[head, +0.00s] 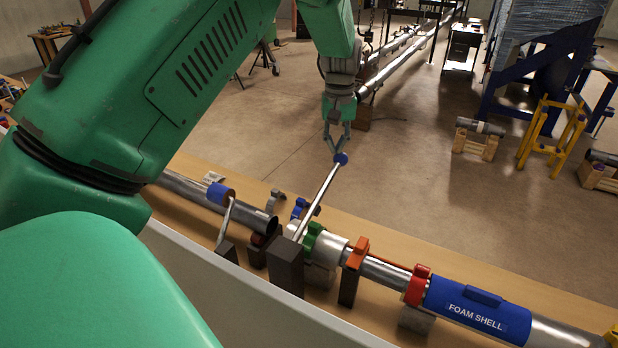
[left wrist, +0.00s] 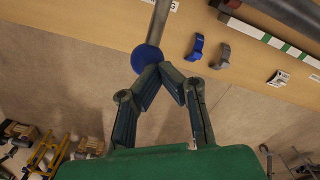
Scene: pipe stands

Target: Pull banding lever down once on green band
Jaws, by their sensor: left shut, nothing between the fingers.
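The banding lever (head: 318,200) is a silver rod slanting up from a dark block (head: 288,262) on the bench, with a blue ball knob (head: 341,158) at its top. The green band (head: 312,236) sits around the pipe just behind and right of the block. My left gripper (head: 338,151) points down at the knob, its fingers closed together and empty. In the left wrist view the fingertips (left wrist: 173,68) are right beside the blue knob (left wrist: 147,58); I cannot tell whether they touch it. The right gripper is not in view.
An orange clamp (head: 357,252), a red clamp (head: 418,284) and a blue foam shell (head: 478,310) lie along the pipe to the right. Loose blue (left wrist: 196,47) and grey (left wrist: 223,58) clamps lie on the wooden bench (head: 470,275).

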